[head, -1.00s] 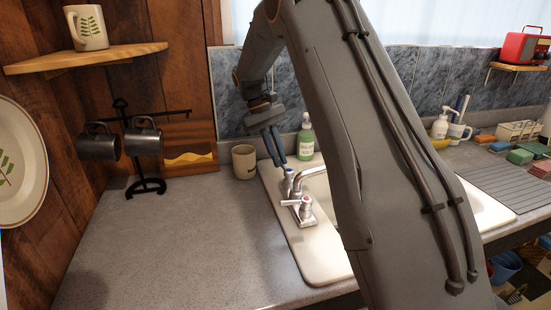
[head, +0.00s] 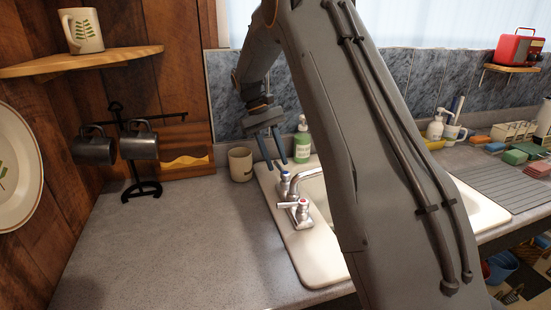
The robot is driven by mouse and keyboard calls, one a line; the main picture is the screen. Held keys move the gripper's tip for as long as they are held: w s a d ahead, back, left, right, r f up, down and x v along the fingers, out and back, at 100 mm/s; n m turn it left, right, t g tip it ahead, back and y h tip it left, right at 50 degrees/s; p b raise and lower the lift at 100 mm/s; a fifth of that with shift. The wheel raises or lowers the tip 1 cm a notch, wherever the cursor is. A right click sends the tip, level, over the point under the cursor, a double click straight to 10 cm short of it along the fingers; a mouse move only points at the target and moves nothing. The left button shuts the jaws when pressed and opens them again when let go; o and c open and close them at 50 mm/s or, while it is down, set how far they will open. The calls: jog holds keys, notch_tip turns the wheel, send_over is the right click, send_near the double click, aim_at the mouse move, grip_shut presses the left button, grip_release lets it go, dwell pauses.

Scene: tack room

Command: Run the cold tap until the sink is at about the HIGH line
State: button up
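The white sink (head: 317,258) is set in the counter, with most of its basin hidden behind my arm. No level line or water surface can be made out. A chrome faucet stands on its left rim, its spout (head: 309,173) running behind my arm. The cold tap (head: 285,178), with a blue mark, is at the far side. The hot tap (head: 301,206), with a red mark, is nearer. My gripper (head: 279,167) points down just above the cold tap. Its two dark blue fingers are apart with nothing seen between them. I cannot tell if they touch the handle.
A dark mug rack (head: 142,188) is at the left. The counter (head: 185,245) left of the sink is clear. A ribbed drainer (head: 505,187) lies to the right.

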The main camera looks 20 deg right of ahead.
jog(key=b+v, duration=0.2)
jog(key=v, duration=0.6)
jog(key=shift+b, duration=0.3)
dwell(6.9)
